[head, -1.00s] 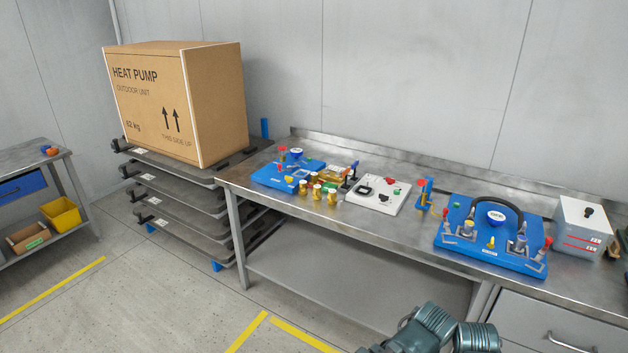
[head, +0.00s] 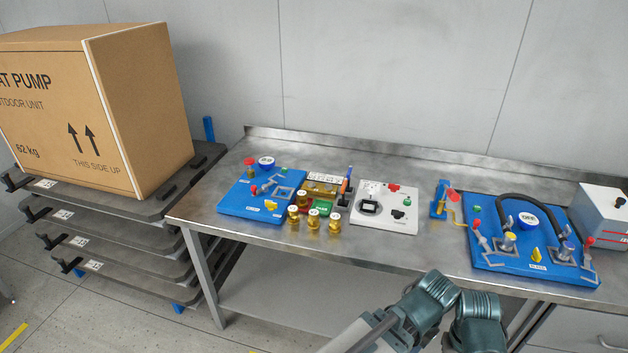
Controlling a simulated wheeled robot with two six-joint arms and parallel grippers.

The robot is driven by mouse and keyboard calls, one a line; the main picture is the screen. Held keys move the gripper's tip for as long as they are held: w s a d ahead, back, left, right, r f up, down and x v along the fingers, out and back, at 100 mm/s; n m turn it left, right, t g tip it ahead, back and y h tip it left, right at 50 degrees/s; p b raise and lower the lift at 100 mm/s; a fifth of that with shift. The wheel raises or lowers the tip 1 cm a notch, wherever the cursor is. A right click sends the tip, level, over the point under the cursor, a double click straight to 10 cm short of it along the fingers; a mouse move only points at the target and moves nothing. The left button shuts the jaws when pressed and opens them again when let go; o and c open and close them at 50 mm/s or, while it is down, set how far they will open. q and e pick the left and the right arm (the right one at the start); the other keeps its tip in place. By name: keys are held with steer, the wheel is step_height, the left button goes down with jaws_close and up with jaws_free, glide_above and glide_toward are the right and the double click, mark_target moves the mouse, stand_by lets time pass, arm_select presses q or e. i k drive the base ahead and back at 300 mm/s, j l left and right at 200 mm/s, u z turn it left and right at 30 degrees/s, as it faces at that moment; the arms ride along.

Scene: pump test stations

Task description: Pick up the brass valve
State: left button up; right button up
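Several small brass pieces with round tops stand together near the front edge of the steel bench, left of its middle; one brass piece (head: 312,222) is in the middle of the front row. I cannot tell from their size which is the brass valve. Another piece with a brass-coloured bent part (head: 456,212) stands farther right, by a blue block with a red top. Teal and grey links of my arm show at the bottom, in front of the bench. Neither gripper's fingers are in view.
The steel bench (head: 400,262) also bears a blue pump board (head: 235,203) at left, a white panel (head: 402,219), a larger blue board (head: 590,272) and a grey box (head: 600,212) at right. A large carton (head: 150,110) sits on stacked dark shelves beside the bench.

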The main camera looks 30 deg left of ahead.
mark_target(301, 203)
steer(key=j+z, duration=0.15)
steer(key=j, duration=0.35)
steer(key=j+z, duration=0.2)
steer(key=j, duration=0.25)
steer(key=j+z, duration=0.15)
steer(key=j, duration=0.35)
steer(key=k+j+z, duration=0.15)
steer(key=j, duration=0.3)
steer(key=j+z, duration=0.15)
steer(key=j, duration=0.35)
steer(key=k+j+z, duration=0.2)
steer(key=j, duration=0.2)
steer(key=k+j, duration=0.1)
steer(key=j, duration=0.3)
steer(key=j+z, duration=0.1)
steer(key=j, duration=0.25)
steer(key=k+j+z, duration=0.1)
steer(key=j, duration=0.25)
steer(key=k, duration=0.05)
